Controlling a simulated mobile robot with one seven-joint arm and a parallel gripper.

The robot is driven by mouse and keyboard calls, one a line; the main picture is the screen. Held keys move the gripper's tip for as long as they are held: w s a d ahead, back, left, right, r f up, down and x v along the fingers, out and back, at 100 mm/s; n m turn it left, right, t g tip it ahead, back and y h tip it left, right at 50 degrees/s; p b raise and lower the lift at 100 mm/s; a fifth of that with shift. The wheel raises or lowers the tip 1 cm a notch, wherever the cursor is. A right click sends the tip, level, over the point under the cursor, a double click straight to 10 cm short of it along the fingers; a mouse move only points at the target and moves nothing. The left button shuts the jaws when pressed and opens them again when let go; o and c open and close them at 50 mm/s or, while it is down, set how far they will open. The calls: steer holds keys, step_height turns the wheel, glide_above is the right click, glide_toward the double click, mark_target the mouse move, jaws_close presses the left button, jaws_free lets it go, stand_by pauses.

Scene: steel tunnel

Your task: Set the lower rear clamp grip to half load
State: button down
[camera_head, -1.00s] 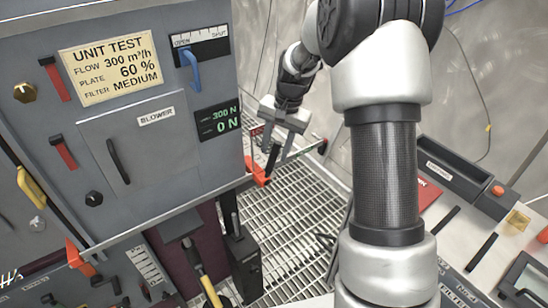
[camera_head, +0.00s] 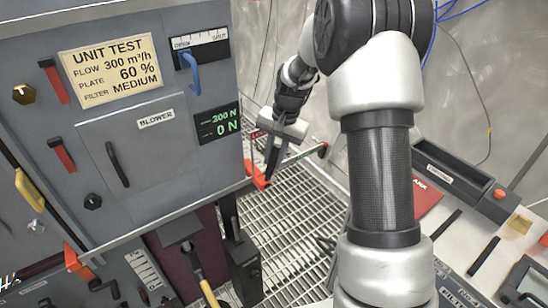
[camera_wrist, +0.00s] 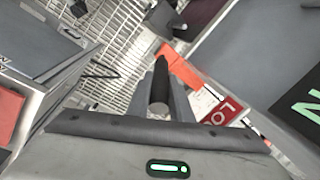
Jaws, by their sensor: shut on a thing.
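The lower rear clamp has an orange bracket (camera_head: 259,178) at the lower right corner of the grey cabinet (camera_head: 120,185); it also shows orange in the wrist view (camera_wrist: 184,70). Its black grip (camera_wrist: 160,88) stands between my fingers in the wrist view. My gripper (camera_head: 273,150) is beside the cabinet's right edge, shut on this grip. The fingers cover part of the grip. A dark display (camera_head: 218,123) on the cabinet reads 300 N above and 0 N below in green.
A blue lever (camera_head: 192,74) hangs below a scale on the cabinet. Another orange clamp (camera_head: 78,262) is at the lower left. A red label (camera_wrist: 222,111) is right of the grip. Metal grating (camera_head: 290,225) lies below. A console (camera_head: 470,220) stands at the right.

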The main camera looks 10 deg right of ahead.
steer(key=shift+w+d+f+m+g+y+p, duration=0.15)
steer(key=shift+w+d+f+g+y+p, duration=0.25)
steer(key=shift+d+f+y+p, duration=0.55)
steer(key=shift+w+d+f+m+g+y+p, duration=0.1)
steer(key=shift+w+d+f+g+y+p, duration=0.3)
steer(key=shift+y, duration=1.05)
steer(key=shift+w+d+f+m+g+y+p, duration=0.15)
steer(key=shift+d+f+g+y+p, duration=0.45)
steer(key=shift+d+y, duration=0.5)
steer(key=shift+a+f, duration=0.1)
steer(key=shift+a, duration=0.05)
steer(key=c, duration=1.6)
jaws_free()
steer(key=p+v, duration=0.1)
steer(key=v, duration=0.7)
steer(key=p+v, duration=0.1)
steer(key=v, duration=0.8)
steer(key=shift+d+f, duration=0.1)
steer(key=shift+d, duration=0.25)
